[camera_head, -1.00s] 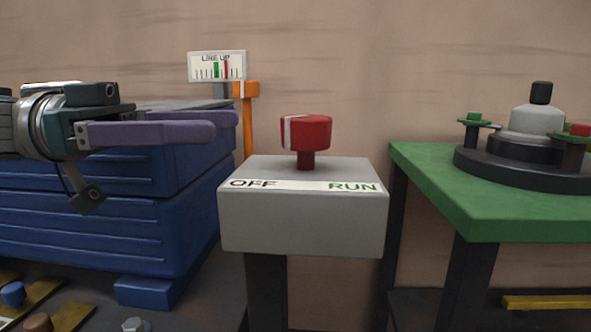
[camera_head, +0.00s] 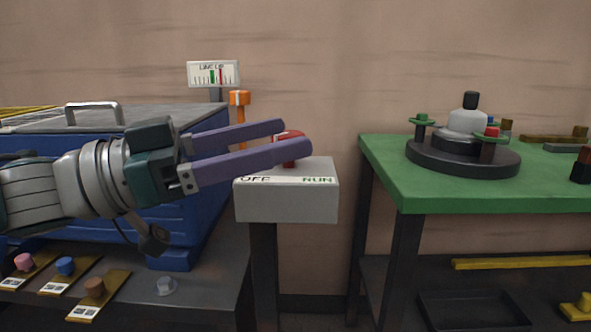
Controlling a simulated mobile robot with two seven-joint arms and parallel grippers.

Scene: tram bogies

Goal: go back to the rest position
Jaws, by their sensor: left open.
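My left gripper (camera_head: 298,136) comes in from the left with its two purple fingers apart and nothing seen between them. Its fingertips overlap the red knob (camera_head: 290,160) in the picture, which is partly hidden behind them. I cannot tell whether they touch. The knob stands on a grey switch box (camera_head: 287,203) marked OFF at the left and RUN at the right. My right gripper is not in view.
A blue chest (camera_head: 205,225) with a metal handle stands at the left. A gauge sign (camera_head: 213,74) and an orange post (camera_head: 240,98) are behind. A green table (camera_head: 440,190) bears a dark round fixture (camera_head: 462,160) at the right. Tagged plugs lie at lower left.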

